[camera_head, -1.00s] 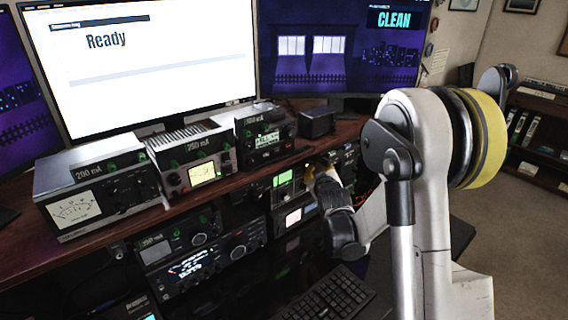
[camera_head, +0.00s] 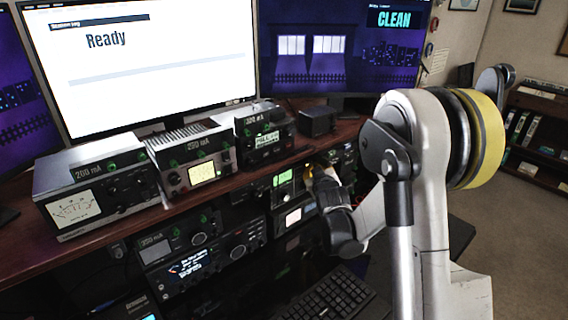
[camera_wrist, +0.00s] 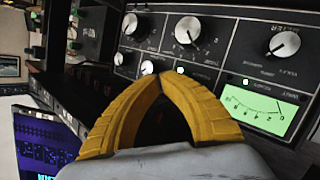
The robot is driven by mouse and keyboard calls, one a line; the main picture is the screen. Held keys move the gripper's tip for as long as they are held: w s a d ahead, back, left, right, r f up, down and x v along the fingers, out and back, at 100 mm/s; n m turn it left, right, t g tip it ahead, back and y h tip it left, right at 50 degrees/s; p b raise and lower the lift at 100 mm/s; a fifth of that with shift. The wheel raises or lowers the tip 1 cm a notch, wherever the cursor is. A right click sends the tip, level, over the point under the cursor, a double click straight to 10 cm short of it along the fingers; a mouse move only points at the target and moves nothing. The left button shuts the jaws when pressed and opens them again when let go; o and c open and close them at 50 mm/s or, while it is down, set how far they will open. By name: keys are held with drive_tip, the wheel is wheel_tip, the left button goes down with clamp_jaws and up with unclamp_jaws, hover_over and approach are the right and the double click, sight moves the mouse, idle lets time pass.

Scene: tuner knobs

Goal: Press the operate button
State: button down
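My gripper (camera_wrist: 157,78) shows in the wrist view with two yellow fingers curved together, their tips meeting. The tips are in front of a dark radio panel (camera_wrist: 215,55) with several silver knobs, a green-lit meter (camera_wrist: 262,108) and small white round spots that may be buttons or lamps. I cannot read which one is the operate button, and contact with the panel cannot be told. In the head view my gripper (camera_head: 310,173) is by the equipment under the desk shelf, beside a unit with a green screen (camera_head: 285,178); my wrist hides part of it.
Several radio units stand on the wooden shelf (camera_head: 30,235), among them a 200 mA meter box (camera_head: 75,208) at the left. Monitors stand behind, one reading "Ready" (camera_head: 140,60), another "CLEAN" (camera_head: 350,50). A keyboard (camera_head: 335,300) lies below my wrist.

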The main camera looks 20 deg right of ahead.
drive_tip(key=shift+w+a+r, duration=0.2)
drive_tip(key=shift+w+r, duration=0.05)
drive_tip(key=shift+w, duration=0.3)
idle(0.7)
drive_tip(key=shift+s, duration=0.1)
drive_tip(key=shift+s+d, duration=0.15)
drive_tip(key=shift+s, duration=0.1)
drive_tip(key=s+d+b, duration=0.1)
drive_tip(key=s+d, duration=0.1)
drive_tip(key=s, duration=0.4)
drive_tip(key=shift+d, duration=0.15)
idle(0.3)
drive_tip(key=shift+f, duration=0.1)
